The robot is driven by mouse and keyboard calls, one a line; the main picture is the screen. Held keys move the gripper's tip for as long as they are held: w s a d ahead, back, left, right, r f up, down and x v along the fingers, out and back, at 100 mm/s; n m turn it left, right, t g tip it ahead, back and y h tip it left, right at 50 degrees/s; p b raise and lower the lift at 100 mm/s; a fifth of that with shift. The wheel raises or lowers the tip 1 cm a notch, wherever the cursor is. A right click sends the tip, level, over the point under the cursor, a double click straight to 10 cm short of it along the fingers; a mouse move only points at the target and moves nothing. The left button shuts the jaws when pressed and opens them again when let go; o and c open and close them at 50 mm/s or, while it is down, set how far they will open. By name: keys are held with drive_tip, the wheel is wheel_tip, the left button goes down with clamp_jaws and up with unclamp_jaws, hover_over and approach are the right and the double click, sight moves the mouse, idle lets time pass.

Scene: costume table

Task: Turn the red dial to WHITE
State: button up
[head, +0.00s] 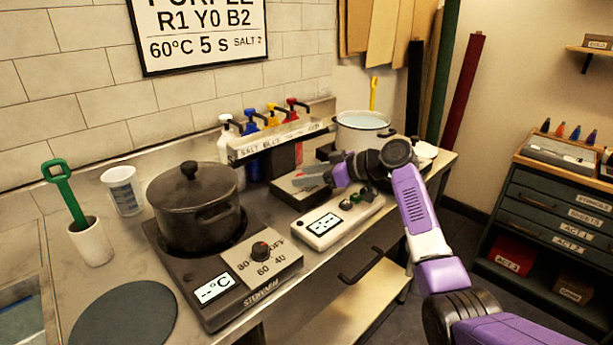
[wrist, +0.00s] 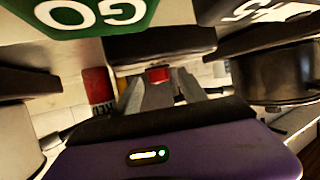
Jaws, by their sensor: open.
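My gripper (head: 328,176) is over the counter, near a low grey box under the dispenser rail. In the wrist view its two fingers (wrist: 168,92) are apart, with a small red piece (wrist: 158,75) showing between them. I cannot tell whether this is the red dial or whether the fingers touch it. No WHITE mark is readable.
A dark lidded pot (head: 195,205) stands on the hotplate. A rail (head: 280,139) holds several pump bottles behind my gripper. A white device (head: 325,222) with a display lies in front. A pale pot (head: 362,128) stands behind. A green GO panel (wrist: 98,14) is close in the wrist view.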

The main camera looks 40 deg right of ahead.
drive_tip(key=v, duration=0.7)
drive_tip(key=shift+s+d, duration=0.1)
drive_tip(key=shift+s, duration=0.1)
idle(0.4)
